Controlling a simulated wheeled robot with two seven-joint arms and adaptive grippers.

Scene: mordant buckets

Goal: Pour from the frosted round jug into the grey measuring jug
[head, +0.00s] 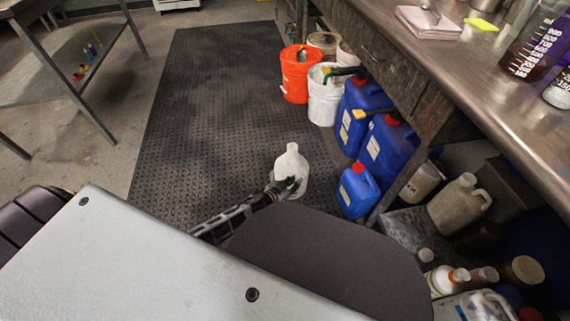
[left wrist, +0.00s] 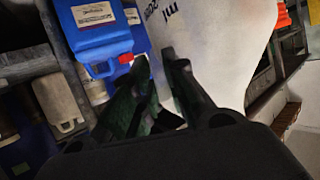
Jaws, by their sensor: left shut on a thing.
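The frosted round jug (head: 291,158) is whitish and roughly upright in the middle of the head view, in front of the dark floor mat. My left gripper (head: 291,187) is shut on its lower part. In the left wrist view the jug (left wrist: 215,40) fills the upper middle, with "ml" print on its side, and my fingers (left wrist: 160,75) lie against it. A see-through jug with white measuring marks (head: 533,45) stands on the steel bench at the upper right, with dark reddish liquid inside. It is partly cut off, and I cannot tell whether its plastic is grey. My right gripper is out of view.
Blue canisters (head: 388,150), a white bucket (head: 324,96) and an orange bucket (head: 295,75) stand beside the bench (head: 455,55). A pink cloth (head: 425,22) and a yellow sponge (head: 481,25) lie on it. The black mat (head: 205,110) is clear to the left.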

